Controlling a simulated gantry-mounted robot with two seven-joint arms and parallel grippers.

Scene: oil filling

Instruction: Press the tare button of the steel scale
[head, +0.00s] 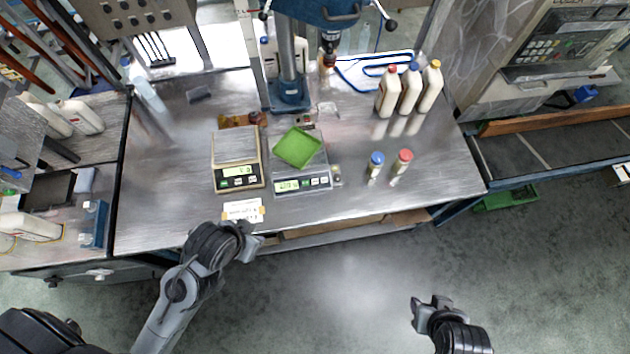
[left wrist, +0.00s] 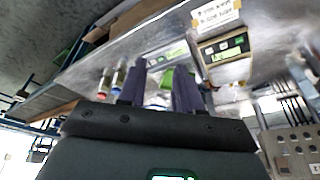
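The steel scale (head: 302,184) stands on the metal workbench with a lit green display and small buttons along its front. A green square tray (head: 298,148) lies on its pan. In the left wrist view the scale (left wrist: 166,54) shows beyond the fingers, with a bit of the green tray between them. The buttons are too small to tell apart. My left gripper (head: 254,241) is in front of the bench edge, below and left of the steel scale, touching nothing; its fingers (left wrist: 160,90) are apart and empty. My right gripper (head: 428,303) is open and empty over the floor, far from the bench.
A beige scale (head: 238,178) stands just left of the steel one, with a paper label (head: 242,210) before it. Two small capped bottles (head: 375,168) stand to the right. White bottles (head: 409,92) and a drill-press-like stand (head: 289,92) are behind. The front right bench top is clear.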

